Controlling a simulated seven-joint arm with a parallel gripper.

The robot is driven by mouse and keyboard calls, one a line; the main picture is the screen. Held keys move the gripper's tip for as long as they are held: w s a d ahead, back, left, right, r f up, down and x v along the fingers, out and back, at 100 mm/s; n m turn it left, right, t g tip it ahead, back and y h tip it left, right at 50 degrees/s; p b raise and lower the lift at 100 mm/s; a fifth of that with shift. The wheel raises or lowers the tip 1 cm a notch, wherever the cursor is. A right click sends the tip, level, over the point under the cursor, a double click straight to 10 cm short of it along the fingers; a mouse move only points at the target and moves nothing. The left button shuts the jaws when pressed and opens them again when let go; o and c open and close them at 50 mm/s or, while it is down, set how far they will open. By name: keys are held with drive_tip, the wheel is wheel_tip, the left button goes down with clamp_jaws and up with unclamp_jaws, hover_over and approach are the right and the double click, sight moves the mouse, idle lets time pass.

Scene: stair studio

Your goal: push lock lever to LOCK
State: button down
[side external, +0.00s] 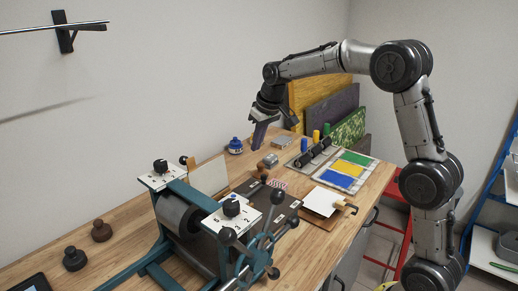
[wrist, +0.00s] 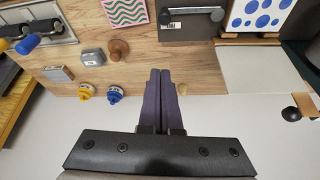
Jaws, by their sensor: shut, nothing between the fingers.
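My gripper (side external: 256,146) is shut and empty, pointing down above the back part of the bench. Its two purple fingers lie together in the wrist view (wrist: 160,74). A dark plate (side external: 262,207) with small white labels lies on the press bed, well in front of my gripper. In the wrist view this plate (wrist: 192,29) is near the top edge and carries a grey bar (wrist: 190,12) with rounded ends. The bar may be the lock lever, but I cannot tell for sure. A small label beside it is too small to read surely. My gripper touches none of these.
The press has a spoked handwheel (side external: 258,252) and black-knobbed posts. Near my gripper stand a blue jar (side external: 236,146), a grey tin (side external: 270,160) and a wooden knob (wrist: 118,48). A roller rack (side external: 312,152) and colour tray (side external: 342,180) lie to the right.

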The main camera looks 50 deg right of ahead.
drive_tip(key=x, duration=0.8)
drive_tip(key=shift+f, duration=0.3)
drive_tip(key=shift+s+a+r, duration=0.1)
drive_tip(key=shift+s, duration=0.5)
drive_tip(key=shift+s+a+r, duration=0.1)
drive_tip(key=shift+s, duration=0.5)
drive_tip(key=shift+s+a+f, duration=0.1)
drive_tip(key=shift+s, duration=0.7)
